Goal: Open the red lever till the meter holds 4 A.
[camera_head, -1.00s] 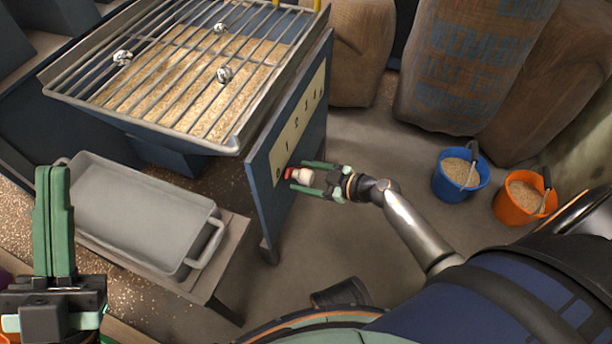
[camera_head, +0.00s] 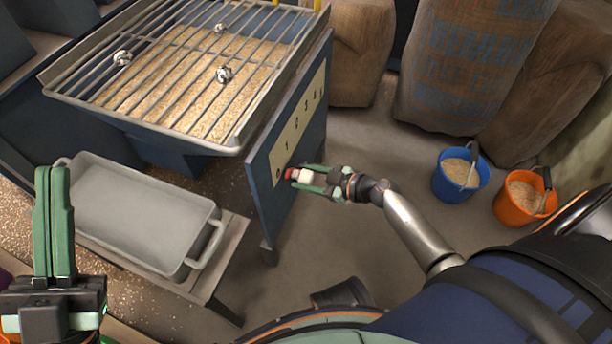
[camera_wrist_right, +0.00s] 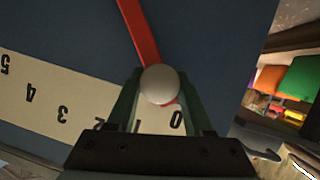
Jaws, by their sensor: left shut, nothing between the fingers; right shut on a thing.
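The red lever (camera_wrist_right: 140,30) shows in the right wrist view as a red bar on a blue panel, ending in a round white knob (camera_wrist_right: 160,84). In the head view its red part (camera_head: 290,174) sits low on the panel's side, near the 0 end of a pale numbered scale (camera_head: 297,125). My right gripper (camera_head: 306,178) is shut on the white knob, a finger on either side. In the right wrist view the lever points close to the 0 on the scale (camera_wrist_right: 45,100). My left gripper (camera_head: 53,172) is shut and empty at the lower left. No meter shows in these views.
A barred hopper (camera_head: 190,80) with grain stands above the panel (camera_head: 262,190). A grey tray (camera_head: 140,215) lies on a low bench to its left. Blue (camera_head: 460,180) and orange (camera_head: 525,200) buckets and several sacks (camera_head: 470,70) stand right. Floor around my right gripper is clear.

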